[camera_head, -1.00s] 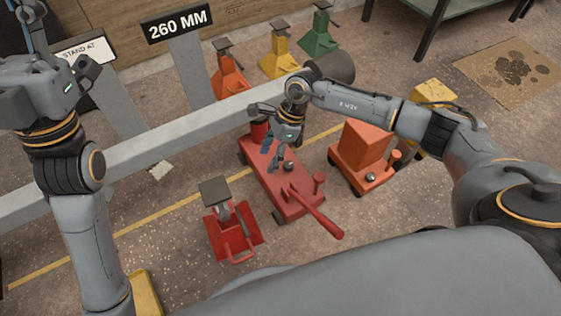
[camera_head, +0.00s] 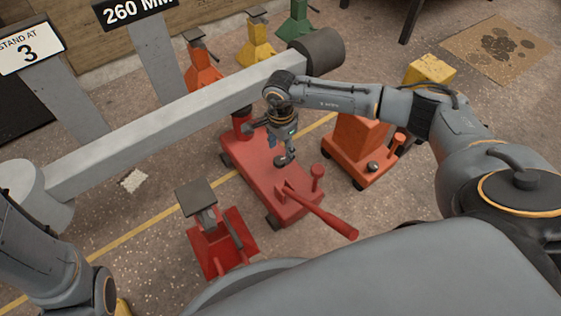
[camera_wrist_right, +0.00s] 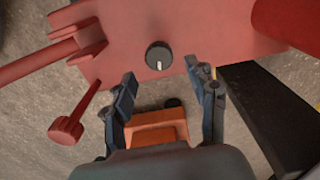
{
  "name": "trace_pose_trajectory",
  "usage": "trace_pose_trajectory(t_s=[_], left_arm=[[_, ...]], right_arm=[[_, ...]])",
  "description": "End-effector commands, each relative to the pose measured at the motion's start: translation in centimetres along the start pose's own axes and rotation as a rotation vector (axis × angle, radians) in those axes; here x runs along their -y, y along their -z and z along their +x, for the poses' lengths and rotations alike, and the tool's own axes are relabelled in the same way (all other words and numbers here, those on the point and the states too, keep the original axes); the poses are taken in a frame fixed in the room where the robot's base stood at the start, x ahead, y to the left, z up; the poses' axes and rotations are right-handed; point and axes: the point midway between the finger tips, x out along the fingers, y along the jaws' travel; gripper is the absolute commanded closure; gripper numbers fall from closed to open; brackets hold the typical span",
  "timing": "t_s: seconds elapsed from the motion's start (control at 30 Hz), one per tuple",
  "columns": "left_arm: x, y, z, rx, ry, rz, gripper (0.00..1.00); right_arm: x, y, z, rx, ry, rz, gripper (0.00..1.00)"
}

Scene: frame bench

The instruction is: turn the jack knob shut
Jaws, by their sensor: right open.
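The red floor jack (camera_head: 247,163) stands on the floor below the grey beam, with its red handle (camera_head: 325,215) pointing to the lower right. Its small black round knob, with a white mark, shows in the right wrist view (camera_wrist_right: 159,55) on the red top plate. My right gripper (camera_head: 281,151) is over the jack at the knob. In the wrist view the right gripper (camera_wrist_right: 160,78) is open, its fingers apart, and the knob lies just beyond and between the fingertips. Contact cannot be told. My left gripper is out of view.
A grey beam (camera_head: 150,130) crosses behind the jack. A red stand (camera_head: 219,235) is at front left, and an orange jack (camera_head: 355,150) stands close on the right. Orange (camera_head: 203,70), yellow (camera_head: 257,40) and green stands (camera_head: 297,25) are at the back.

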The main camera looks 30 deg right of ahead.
Motion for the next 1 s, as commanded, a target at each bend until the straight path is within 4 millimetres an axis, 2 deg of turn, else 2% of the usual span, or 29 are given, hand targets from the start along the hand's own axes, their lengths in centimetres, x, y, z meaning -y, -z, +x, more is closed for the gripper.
trace_pose_trajectory(t_s=[0.03,0.2,0.63,0.9,1.0], left_arm=[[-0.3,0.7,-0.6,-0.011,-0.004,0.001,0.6],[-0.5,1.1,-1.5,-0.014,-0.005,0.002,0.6],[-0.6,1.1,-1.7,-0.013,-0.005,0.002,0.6],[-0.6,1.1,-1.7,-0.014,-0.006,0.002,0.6],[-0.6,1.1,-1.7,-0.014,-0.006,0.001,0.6]], right_arm=[[-0.1,0.0,1.6,0.0,-0.002,0.0,0.42],[0.0,-0.1,3.5,0.001,-0.001,0.0,0.42],[0.0,-0.1,4.1,0.001,-0.001,0.0,0.42],[0.0,-0.1,4.1,0.001,-0.001,0.001,0.97],[0.0,0.0,4.1,0.001,-0.001,0.001,0.97]])
